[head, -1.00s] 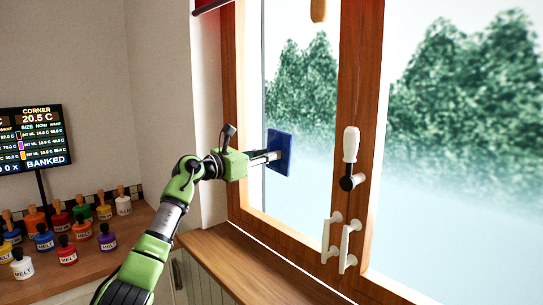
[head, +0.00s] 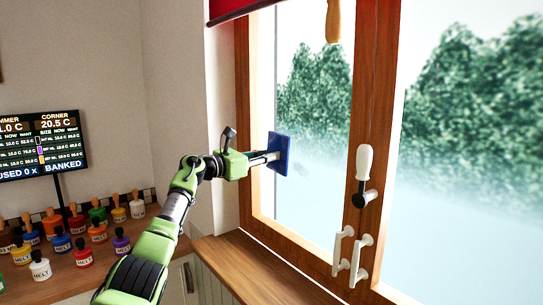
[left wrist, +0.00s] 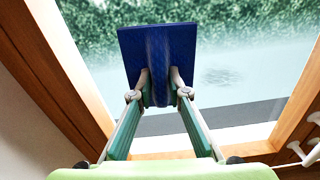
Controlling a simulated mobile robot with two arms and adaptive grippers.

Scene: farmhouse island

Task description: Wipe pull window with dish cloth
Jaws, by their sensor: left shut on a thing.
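My left gripper (head: 270,157) is shut on a flat blue cloth (head: 279,153), which stands out like an upright pad. It is at the left pane of the window (head: 310,190), near the wooden left frame (head: 246,130). In the left wrist view the cloth (left wrist: 158,50) sits between the fingertips (left wrist: 160,85), in front of the glass. I cannot tell whether it touches the pane. A faint grey smudge (left wrist: 222,76) shows on the glass right of the cloth. My right gripper is not in view.
A wooden sill (head: 245,262) runs below the window. White handles (head: 357,262) and a white-and-black tool (head: 364,165) are on the centre post. A wooden pull (head: 333,20) hangs above. Several small bottles (head: 83,252) and a screen (head: 40,145) stand at left.

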